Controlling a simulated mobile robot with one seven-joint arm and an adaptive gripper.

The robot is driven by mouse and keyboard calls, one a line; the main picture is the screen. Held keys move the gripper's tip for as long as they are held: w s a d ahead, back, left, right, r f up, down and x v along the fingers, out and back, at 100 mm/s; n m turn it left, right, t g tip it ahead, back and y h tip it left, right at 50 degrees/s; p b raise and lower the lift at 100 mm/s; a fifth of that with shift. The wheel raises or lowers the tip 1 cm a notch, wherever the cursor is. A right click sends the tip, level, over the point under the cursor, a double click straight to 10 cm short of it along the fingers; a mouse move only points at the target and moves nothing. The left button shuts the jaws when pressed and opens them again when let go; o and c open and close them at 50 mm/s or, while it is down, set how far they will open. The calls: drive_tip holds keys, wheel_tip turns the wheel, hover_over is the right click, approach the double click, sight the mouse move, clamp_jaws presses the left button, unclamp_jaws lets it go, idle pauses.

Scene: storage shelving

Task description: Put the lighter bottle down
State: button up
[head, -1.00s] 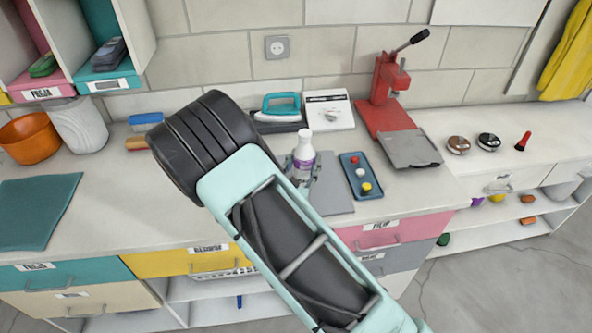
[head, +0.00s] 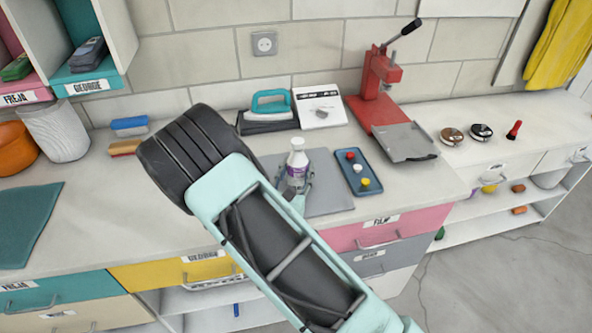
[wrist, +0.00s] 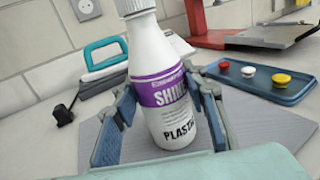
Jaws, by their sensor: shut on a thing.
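The bottle (head: 297,163) is white with a white cap and a purple-and-white label. It is upright over the grey mat (head: 329,203) on the counter. In the wrist view the bottle (wrist: 162,90) stands between the two fingers of my gripper (wrist: 163,115), which is shut on it. The label reads "SHIN..." and "PLAST...". The bottle's base is close to the mat; I cannot tell whether it touches. My arm hides part of the mat and most of the gripper in the head view.
A blue tray (head: 354,187) with red, white and yellow knobs lies right of the bottle. A teal-handled iron (head: 268,112) and a white box (head: 319,108) stand behind. A red press (head: 376,95) is at back right.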

drive_tip(key=shift+f, duration=0.1)
drive_tip(key=o, duration=1)
